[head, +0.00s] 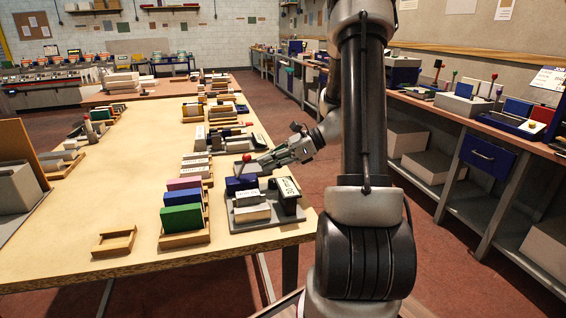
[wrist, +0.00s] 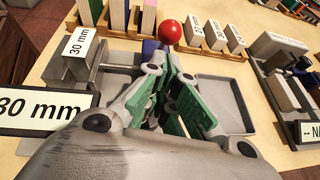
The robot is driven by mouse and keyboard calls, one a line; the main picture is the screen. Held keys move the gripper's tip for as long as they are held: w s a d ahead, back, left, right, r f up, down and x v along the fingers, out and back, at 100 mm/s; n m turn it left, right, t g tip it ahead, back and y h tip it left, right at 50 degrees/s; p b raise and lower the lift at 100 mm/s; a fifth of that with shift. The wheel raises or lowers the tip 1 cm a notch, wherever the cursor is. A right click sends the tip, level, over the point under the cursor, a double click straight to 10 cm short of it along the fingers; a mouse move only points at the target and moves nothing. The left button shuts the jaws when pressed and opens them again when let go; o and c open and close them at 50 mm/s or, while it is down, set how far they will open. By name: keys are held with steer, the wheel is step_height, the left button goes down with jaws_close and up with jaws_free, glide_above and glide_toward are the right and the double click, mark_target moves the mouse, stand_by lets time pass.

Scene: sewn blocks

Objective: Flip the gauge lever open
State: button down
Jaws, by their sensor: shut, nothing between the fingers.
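The gauge (head: 265,212) is a grey fixture on a flat base near the table's front right corner, with white "30 mm" labels. It also shows at the left of the wrist view (wrist: 92,75). Its lever's round red knob (head: 246,158) stands up at the fixture's back left; in the wrist view the knob (wrist: 169,31) is just beyond my fingers. My gripper (head: 240,172) reaches in from the right, low over the fixture, its tip close to the knob. The green-padded fingers (wrist: 168,72) are shut and empty. The lever's stem is mostly hidden; I cannot tell whether the fingers touch it.
Wooden racks with green, blue and pink blocks (head: 181,217) stand just left of the fixture. A small empty wooden tray (head: 115,241) lies further left. Another grey fixture (wrist: 285,65) is at the right of the wrist view. The table's front left (head: 50,255) is clear.

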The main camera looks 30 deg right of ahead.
steer(key=shift+w+a+r, duration=0.2)
steer(key=shift+a, duration=0.3)
steer(key=shift+r, duration=0.1)
steer(key=shift+a+r+h, duration=0.15)
steer(key=shift+h, duration=0.15)
